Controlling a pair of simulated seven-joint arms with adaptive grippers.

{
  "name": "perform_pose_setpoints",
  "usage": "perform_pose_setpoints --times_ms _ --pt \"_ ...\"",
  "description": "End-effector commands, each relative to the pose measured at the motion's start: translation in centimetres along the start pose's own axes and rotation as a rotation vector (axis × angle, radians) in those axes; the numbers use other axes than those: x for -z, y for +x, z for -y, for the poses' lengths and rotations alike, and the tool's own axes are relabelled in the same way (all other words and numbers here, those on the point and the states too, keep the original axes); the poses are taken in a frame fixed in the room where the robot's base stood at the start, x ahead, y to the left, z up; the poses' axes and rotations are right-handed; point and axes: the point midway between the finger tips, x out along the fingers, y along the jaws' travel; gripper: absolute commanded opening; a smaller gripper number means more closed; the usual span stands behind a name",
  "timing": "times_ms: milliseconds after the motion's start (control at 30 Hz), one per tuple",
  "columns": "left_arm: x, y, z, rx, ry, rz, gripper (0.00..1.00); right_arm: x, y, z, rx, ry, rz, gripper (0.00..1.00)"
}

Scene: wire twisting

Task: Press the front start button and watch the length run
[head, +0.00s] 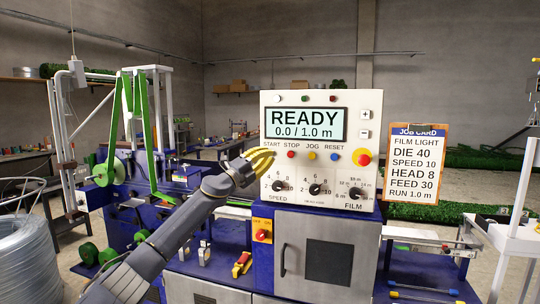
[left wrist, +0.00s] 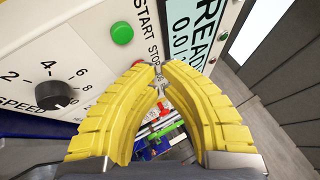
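The control panel (head: 350,110) faces me, its screen (head: 306,124) reading READY and 0.0 / 1.0 m. The green START button (left wrist: 122,33) shows uncovered in the left wrist view, just left of my fingertips. In the head view my left gripper (head: 270,152) hides it under the START label. My left gripper's yellow fingers also fill the left wrist view (left wrist: 157,68), with their tips together and nothing held. A gap shows between the fingers behind the tips. I cannot tell whether the tips touch the panel. My right gripper is not in view.
Red STOP (head: 291,154), yellow JOG (head: 312,155) and blue RESET (head: 334,157) buttons sit in a row beside a large red emergency button (head: 362,157). Knobs (head: 316,188) lie below. A job card (head: 416,162) stands right. A wire coil (head: 25,255) is at left.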

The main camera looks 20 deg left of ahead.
Motion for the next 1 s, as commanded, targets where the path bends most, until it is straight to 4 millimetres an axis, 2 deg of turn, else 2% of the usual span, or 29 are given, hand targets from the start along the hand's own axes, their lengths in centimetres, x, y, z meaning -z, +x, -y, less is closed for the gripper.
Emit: perform_pose_setpoints --times_ms 100,400,900,933,1000 --pt "-0.5 1.1 -0.6 0.000 -0.004 0.000 0.00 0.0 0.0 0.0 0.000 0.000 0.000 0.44" --pt "-1.3 2.4 -1.3 0.000 -0.002 0.001 0.00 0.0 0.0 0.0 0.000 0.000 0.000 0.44" --pt "-1.4 2.8 -1.5 0.000 -0.001 -0.001 0.00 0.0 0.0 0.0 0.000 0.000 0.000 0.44" --pt "-1.4 2.8 -1.5 0.000 -0.001 -0.001 0.04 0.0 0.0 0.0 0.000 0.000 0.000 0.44" --pt "-1.4 2.8 -1.5 0.000 -0.001 -0.001 0.00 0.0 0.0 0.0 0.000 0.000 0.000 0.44"
